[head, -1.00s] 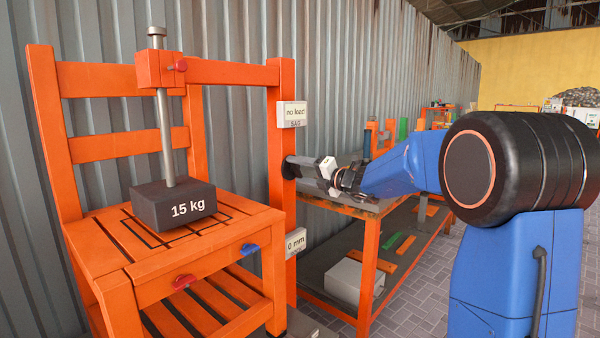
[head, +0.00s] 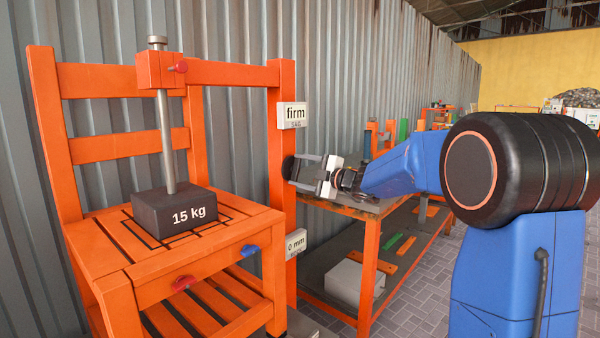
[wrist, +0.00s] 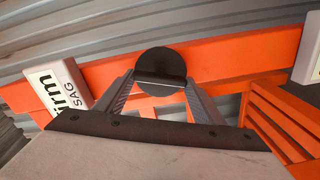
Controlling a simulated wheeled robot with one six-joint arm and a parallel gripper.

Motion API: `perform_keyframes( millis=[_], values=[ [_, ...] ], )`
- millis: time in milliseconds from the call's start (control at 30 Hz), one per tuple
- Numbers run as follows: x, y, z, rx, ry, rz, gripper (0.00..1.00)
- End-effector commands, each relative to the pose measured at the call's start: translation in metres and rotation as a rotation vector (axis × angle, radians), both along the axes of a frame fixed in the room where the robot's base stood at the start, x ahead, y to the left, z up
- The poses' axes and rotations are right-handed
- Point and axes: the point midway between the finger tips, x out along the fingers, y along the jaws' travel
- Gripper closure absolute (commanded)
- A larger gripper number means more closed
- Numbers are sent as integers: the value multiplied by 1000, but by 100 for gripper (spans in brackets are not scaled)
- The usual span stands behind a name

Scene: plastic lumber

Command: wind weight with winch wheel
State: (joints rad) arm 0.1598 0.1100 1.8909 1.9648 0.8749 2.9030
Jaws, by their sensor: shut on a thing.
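The dark weight marked "15 kg" (head: 174,210) rests on the slatted seat of the orange chair-like frame (head: 190,262), with a grey rod (head: 165,135) rising from it through an orange block. The winch wheel is a small black disc (head: 288,167) on the frame's right post; it also shows in the wrist view (wrist: 161,60), with a bar across its face. My gripper (head: 297,171) is at the wheel from the right. In the wrist view, its fingers (wrist: 160,82) sit on either side of the bar, shut on it.
The upper sign on the post reads "firm" over "SAG" (head: 292,116); the lower sign reads "0 mm" (head: 296,242). Red knobs (head: 180,66) and a blue knob (head: 250,249) stick out from the frame. An orange workbench (head: 372,240) stands behind my arm.

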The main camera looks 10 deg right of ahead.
Motion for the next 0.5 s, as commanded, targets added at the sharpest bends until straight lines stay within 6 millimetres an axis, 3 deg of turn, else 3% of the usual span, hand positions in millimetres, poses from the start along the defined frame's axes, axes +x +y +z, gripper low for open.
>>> perform_keyframes(
  millis=[500],
  values=[
    [0, 1, -3, 97, 68, -1, 60]
  ],
)
